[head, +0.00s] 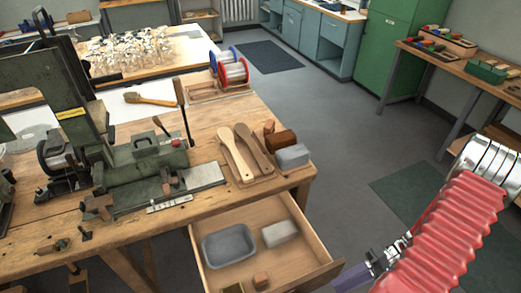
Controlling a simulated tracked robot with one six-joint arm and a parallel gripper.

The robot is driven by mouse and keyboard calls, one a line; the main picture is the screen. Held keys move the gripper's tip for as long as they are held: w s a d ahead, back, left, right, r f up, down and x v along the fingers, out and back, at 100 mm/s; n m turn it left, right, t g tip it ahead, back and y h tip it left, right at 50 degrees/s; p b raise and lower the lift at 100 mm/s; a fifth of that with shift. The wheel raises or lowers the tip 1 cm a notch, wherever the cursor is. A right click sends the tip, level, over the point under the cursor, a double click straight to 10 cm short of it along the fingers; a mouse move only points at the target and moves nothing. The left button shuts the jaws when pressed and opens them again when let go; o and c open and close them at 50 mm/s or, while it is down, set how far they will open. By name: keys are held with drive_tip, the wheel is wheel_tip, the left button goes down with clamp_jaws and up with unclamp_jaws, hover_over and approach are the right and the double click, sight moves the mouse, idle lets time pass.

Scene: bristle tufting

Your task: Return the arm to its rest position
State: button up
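My arm comes in at the lower right of the head view, with a red bellows sleeve and silver rings at its upper bend. Metal parts that appear to be my gripper (386,258) show to the left of the sleeve, low in the picture. A purple piece beside them runs toward the front of the open drawer (318,271). I cannot tell whether it is part of the gripper or touches the drawer. The fingertips are not clear, so I cannot see whether the gripper is open or shut.
The drawer holds a grey tray (228,245) and a pale block (280,233). The wooden workbench (215,125) carries a green machine (145,165), wooden brush backs (236,157) and a grey block (293,157). Open floor (345,120) lies right of the bench.

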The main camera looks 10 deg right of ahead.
drive_tip(key=w+a+r+n+h, duration=0.1)
drive_tip(key=w+r+h, duration=0.2)
drive_tip(key=r, duration=0.3)
drive_tip(key=w+a+r+g+h, duration=0.1)
drive_tip(key=w+a+r+h, duration=0.15)
drive_tip(key=r, duration=0.35)
drive_tip(key=w+a+r+n+h, duration=0.1)
drive_tip(key=w+r+h, duration=0.3)
drive_tip(key=r, duration=0.3)
drive_tip(key=s+a+r+n+t+h, duration=0.1)
drive_tip(key=s+a+r+t+h, duration=0.1)
drive_tip(key=a+r+t, duration=0.5)
drive_tip(key=a+r+h, duration=0.1)
drive_tip(key=a+r, duration=0.1)
drive_tip(key=r, duration=0.3)
drive_tip(key=a+r, duration=0.3)
drive_tip(key=r, duration=0.2)
drive_tip(key=shift+a+t+h, duration=0.3)
drive_tip(key=shift+h, duration=0.05)
drive_tip(key=shift+a+r, duration=0.1)
